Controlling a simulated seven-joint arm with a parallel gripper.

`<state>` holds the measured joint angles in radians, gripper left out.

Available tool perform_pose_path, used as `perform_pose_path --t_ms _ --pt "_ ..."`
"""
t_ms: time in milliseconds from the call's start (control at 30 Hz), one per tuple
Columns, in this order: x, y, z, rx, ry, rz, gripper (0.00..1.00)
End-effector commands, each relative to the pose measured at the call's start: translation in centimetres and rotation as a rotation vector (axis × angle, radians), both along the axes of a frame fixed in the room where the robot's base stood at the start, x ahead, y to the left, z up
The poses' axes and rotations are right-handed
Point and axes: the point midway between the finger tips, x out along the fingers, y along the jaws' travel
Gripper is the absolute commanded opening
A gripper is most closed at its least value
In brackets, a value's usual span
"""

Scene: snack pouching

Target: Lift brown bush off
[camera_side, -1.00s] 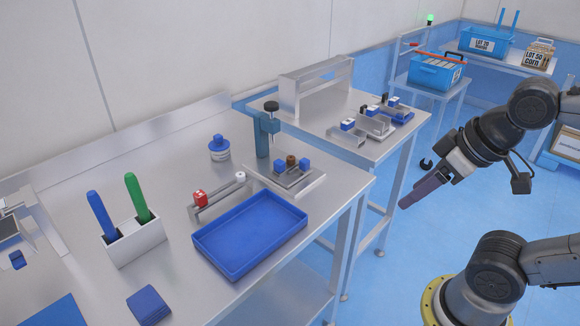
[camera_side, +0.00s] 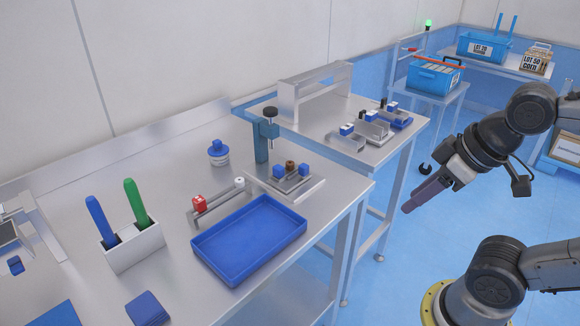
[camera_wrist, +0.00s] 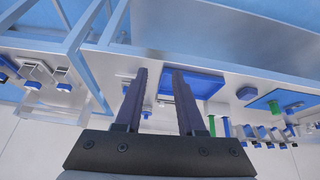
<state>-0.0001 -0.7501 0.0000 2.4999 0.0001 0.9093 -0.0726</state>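The brown bush (camera_side: 290,165) is a small dark brown cylinder. In the side view it stands between two blue blocks, a left one (camera_side: 279,171) and a right one (camera_side: 304,169), on a metal fixture plate (camera_side: 300,188) on the near bench. My gripper (camera_side: 408,208) is in the air to the right of the bench, well away from the bush, pointing down and left. In the wrist view its two dark fingers (camera_wrist: 160,73) stand apart with nothing between them. I cannot make out the bush in the wrist view.
A clamp post (camera_side: 262,140) with a black knob stands just behind the fixture. A second bench (camera_side: 385,152) with more fixtures stands behind. Blue floor shows between arm and benches.

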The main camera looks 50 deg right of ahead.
Motion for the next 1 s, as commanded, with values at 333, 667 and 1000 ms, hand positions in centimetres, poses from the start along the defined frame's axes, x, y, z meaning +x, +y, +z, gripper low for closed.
perform_pose_path --t_ms 333,667,1000 --pt "3.1 -0.1 7.2 -0.258 0.014 0.494 0.39" --pt "13.7 -1.2 14.6 -0.461 0.114 0.99 0.39" --pt "26.3 -3.6 13.9 -0.519 0.221 1.352 0.39"
